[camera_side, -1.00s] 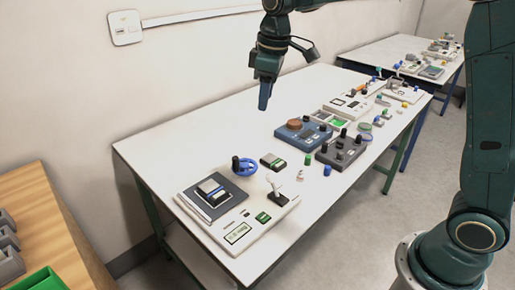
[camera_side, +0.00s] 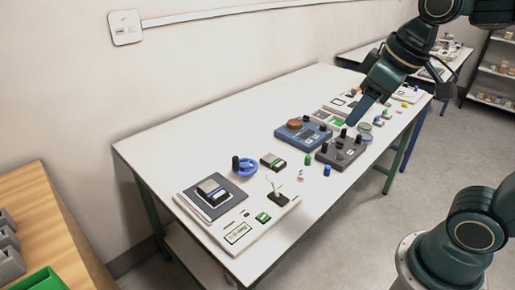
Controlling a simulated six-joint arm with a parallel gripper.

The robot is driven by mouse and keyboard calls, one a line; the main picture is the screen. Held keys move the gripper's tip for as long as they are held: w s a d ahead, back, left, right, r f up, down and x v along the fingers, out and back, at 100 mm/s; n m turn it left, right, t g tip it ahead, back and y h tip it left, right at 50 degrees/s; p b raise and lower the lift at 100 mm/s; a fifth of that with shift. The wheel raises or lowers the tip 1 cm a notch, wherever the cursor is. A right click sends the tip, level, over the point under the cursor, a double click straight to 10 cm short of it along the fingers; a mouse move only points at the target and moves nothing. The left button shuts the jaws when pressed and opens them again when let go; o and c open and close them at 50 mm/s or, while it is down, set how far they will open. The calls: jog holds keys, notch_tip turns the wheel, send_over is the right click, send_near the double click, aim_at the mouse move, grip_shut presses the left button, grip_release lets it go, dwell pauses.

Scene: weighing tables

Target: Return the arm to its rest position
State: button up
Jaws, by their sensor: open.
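My gripper (camera_side: 357,112) hangs from my arm at the upper right, above the far part of the white table (camera_side: 180,143). Its blue fingers point down and to the left, over the area between the blue scale and the far devices. I see nothing held between them. The fingers are seen from the side, so the gap is hard to make out.
On the table stand a white scale (camera_side: 238,232) at the near end, a blue ring (camera_side: 246,168), a blue scale (camera_side: 303,133) and a dark knobbed box (camera_side: 341,151). A wooden table (camera_side: 62,225) with a green bin (camera_side: 40,281) is at left. The table's left rear is clear.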

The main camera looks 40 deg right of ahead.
jog(key=s+f+m+t, duration=0.1)
jog(key=s+f, duration=0.2)
jog(key=s, duration=0.3)
jog(key=shift+s+d+m, duration=0.15)
jog(key=shift+s+m, duration=0.1)
jog(key=shift+m, duration=0.05)
